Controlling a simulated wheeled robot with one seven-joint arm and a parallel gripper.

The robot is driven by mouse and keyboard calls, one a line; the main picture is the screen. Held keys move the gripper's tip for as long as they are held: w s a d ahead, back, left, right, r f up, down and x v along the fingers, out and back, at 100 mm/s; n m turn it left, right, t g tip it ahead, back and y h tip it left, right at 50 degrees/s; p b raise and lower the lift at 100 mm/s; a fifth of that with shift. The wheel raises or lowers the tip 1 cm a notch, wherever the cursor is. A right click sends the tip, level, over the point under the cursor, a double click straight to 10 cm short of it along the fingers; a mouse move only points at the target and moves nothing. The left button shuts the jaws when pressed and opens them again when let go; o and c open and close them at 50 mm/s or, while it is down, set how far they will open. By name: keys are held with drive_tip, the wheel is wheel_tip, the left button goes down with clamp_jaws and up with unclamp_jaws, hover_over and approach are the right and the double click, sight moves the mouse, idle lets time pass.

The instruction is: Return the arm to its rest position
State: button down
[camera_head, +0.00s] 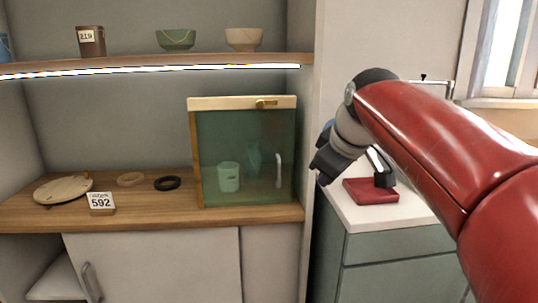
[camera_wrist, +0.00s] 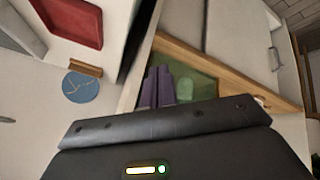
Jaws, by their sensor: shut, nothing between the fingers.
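My red arm reaches in from the right of the head view, bent in front of the white-topped counter. The dark end of the arm hangs between the glass-fronted case and the red tray. In the wrist view my gripper (camera_wrist: 158,88) shows two purple fingers close together, shut and empty, beyond its black body. The fingertips appear in front of the green glass; I cannot tell the distance. In the head view the fingers cannot be made out.
The glass-fronted case (camera_head: 242,104) stands on the wooden shelf, with a cup (camera_head: 229,177) behind its glass. A red tray (camera_head: 372,196) lies on the counter (camera_head: 355,221). A round board (camera_head: 63,190), rings and a 592 card (camera_head: 101,201) lie left. A blue disc (camera_wrist: 80,86) shows in the wrist view.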

drive_tip(key=s+f+m+g+h, duration=0.1)
drive_tip(key=s+f+m, duration=0.7)
drive_tip(key=s+f, duration=1.2)
drive_tip(key=shift+s, duration=0.65)
